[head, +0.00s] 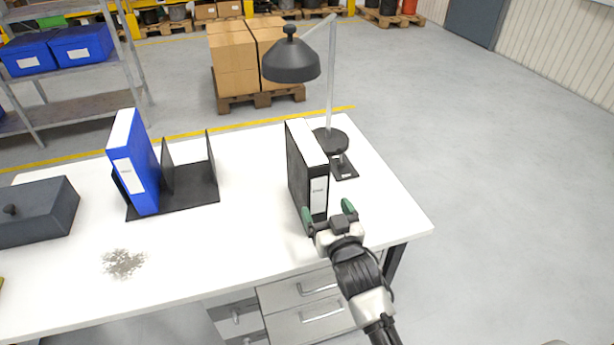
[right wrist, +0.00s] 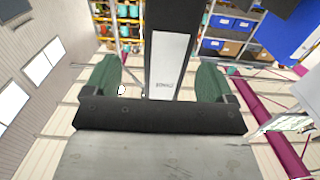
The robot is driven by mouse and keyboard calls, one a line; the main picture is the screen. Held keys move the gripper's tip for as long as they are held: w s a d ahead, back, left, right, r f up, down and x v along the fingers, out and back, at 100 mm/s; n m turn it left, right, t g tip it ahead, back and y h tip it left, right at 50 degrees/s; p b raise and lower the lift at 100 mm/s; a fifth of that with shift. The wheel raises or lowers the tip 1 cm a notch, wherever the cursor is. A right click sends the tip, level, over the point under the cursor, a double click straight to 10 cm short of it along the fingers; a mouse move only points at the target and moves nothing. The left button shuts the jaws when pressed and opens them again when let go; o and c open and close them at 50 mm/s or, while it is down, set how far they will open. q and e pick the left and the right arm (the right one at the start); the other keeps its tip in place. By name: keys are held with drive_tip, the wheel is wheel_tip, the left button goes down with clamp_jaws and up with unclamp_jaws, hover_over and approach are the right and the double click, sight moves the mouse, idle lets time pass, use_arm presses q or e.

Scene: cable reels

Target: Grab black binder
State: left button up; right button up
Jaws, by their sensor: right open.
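The black binder (head: 306,170) stands upright on the white desk, with a white top and a white spine label facing me. My right gripper (head: 328,214) is open at the near end of the binder, its green-padded fingers on either side of the spine in the head view. In the right wrist view the binder's dark spine and label (right wrist: 169,66) are between the two open fingers (right wrist: 158,80). I cannot tell whether the fingers touch it. My left gripper is not in view.
A lamp (head: 330,140) stands just behind the binder. A blue binder (head: 135,165) stands in a black holder (head: 190,195) at left, near a dark lidded box (head: 40,212). A pile of grey bits (head: 123,263) lies on the white desk (head: 240,235), whose middle is clear.

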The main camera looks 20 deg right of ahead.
drive_tip(key=w, duration=0.4)
drive_tip(key=w+a, duration=0.1)
drive_tip(key=w, duration=0.1)
drive_tip(key=shift+w, duration=0.35)
drive_tip(key=shift+s+r, duration=0.1)
drive_tip(key=c, duration=1.2)
drive_tip(key=shift+c, duration=0.9)
drive_tip(key=shift+r, duration=0.15)
